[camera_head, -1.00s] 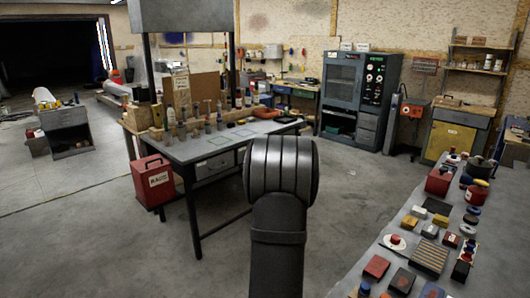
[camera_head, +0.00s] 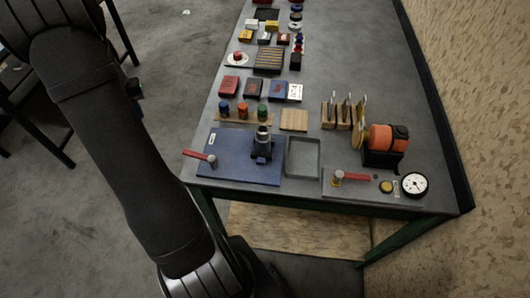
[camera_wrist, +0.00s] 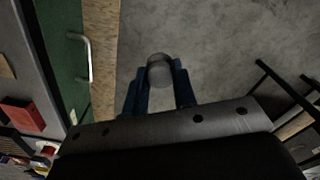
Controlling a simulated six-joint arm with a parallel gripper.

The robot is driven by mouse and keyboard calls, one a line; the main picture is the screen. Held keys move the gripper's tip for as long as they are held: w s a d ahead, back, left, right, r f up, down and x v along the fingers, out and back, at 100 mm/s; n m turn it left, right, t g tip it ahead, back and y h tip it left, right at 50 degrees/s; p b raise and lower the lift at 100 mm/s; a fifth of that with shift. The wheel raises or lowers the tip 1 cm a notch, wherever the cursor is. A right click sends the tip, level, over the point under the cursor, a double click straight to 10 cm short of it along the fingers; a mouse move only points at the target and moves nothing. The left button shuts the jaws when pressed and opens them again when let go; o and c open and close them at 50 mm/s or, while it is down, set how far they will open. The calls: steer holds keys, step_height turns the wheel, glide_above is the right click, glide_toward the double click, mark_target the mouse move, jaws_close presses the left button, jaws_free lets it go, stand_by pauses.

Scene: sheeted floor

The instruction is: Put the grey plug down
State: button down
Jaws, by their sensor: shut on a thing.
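My gripper (camera_wrist: 158,84) shows in the wrist view with its two blue fingers shut on a grey, rounded plug (camera_wrist: 160,70). The plug is held out over bare grey floor, beside a bench edge at the left of that view. In the head view my dark arm runs down the left side, off the bench. The gripper and plug cannot be made out clearly there.
The grey bench (camera_head: 225,90) carries a blue plate (camera_head: 225,165) with a dark fitting (camera_head: 262,143), a shallow empty grey tray (camera_head: 318,160), a wooden block (camera_head: 294,120), an orange motor (camera_head: 385,138) and a white gauge (camera_head: 414,184). Several small items crowd its far part.

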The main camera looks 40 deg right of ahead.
steer(key=s+d+r+m, duration=0.2)
steer(key=d+r, duration=0.3)
steer(key=d, duration=0.2)
steer(key=s+d+r+m, duration=0.2)
steer(key=s+d, duration=0.7)
steer(key=d, duration=0.1)
steer(key=s+d+r+m, duration=0.2)
steer(key=s+d, duration=0.7)
steer(key=d, duration=0.1)
steer(key=s+d+r+m, duration=0.1)
steer(key=s+d+m, duration=0.15)
steer(key=s, duration=1.35)
steer(key=s+d+r+m, duration=0.1)
steer(key=s+m, duration=0.3)
steer(key=s, duration=1.2)
steer(key=shift+n, duration=0.25)
steer(key=w+f, duration=0.2)
steer(key=w, duration=0.1)
steer(key=w+d+f, duration=0.1)
steer(key=w+f, duration=0.1)
steer(key=w, duration=0.2)
steer(key=w+d+f, duration=0.1)
steer(key=w+f, duration=0.2)
steer(key=w, duration=0.1)
steer(key=shift+f, duration=2.05)
